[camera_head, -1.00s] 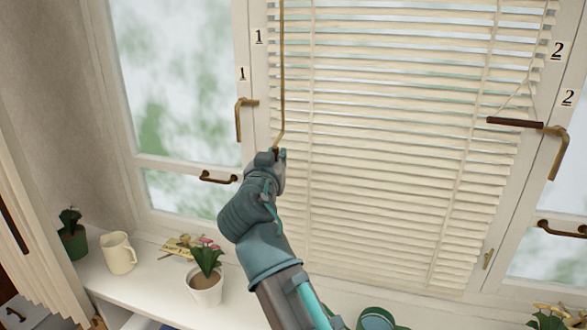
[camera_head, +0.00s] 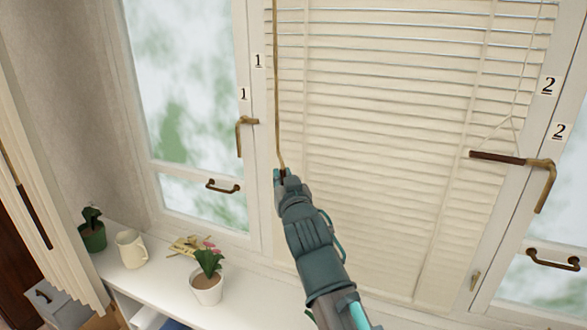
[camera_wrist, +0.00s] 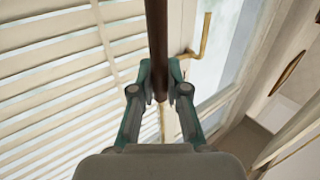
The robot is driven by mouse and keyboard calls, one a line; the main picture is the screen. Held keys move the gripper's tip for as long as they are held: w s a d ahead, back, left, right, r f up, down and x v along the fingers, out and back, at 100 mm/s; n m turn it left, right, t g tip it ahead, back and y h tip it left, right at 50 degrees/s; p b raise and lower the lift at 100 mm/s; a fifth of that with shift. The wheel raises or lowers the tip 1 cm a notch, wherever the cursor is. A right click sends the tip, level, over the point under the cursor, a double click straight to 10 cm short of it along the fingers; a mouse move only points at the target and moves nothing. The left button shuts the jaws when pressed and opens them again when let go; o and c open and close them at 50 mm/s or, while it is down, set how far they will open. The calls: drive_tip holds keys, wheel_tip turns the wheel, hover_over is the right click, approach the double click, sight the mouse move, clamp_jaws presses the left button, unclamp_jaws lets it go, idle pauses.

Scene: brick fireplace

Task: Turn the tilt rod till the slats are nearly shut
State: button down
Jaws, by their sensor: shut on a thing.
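The tilt rod (camera_head: 278,95) is a thin brass-coloured rod hanging down the left side of the blind. My gripper (camera_head: 284,174) is shut on the dark brown lower part of the rod; in the wrist view, my gripper (camera_wrist: 160,88) has a finger on each side of this dark handle (camera_wrist: 157,35). The cream slats (camera_head: 385,150) look nearly closed in the middle and lower part in the head view, with thin bright gaps between the upper ones. The slats (camera_wrist: 50,80) also show at the left in the wrist view. The rod's lower end is hidden by my gripper.
A brass window handle (camera_head: 243,135) is left of the rod. A brown bar with a cord (camera_head: 497,157) and another brass handle (camera_head: 545,185) are at the right. A potted plant (camera_head: 207,285), cream mug (camera_head: 131,249) and small green pot (camera_head: 92,236) stand on the white sill below.

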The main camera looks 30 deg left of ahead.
idle(0.3)
drive_tip(key=c, duration=1.2)
unclamp_jaws()
drive_tip(key=shift+o, duration=0.2)
drive_tip(key=shift+d, duration=0.1)
drive_tip(key=v, duration=0.7)
drive_tip(key=shift+s+d, duration=0.15)
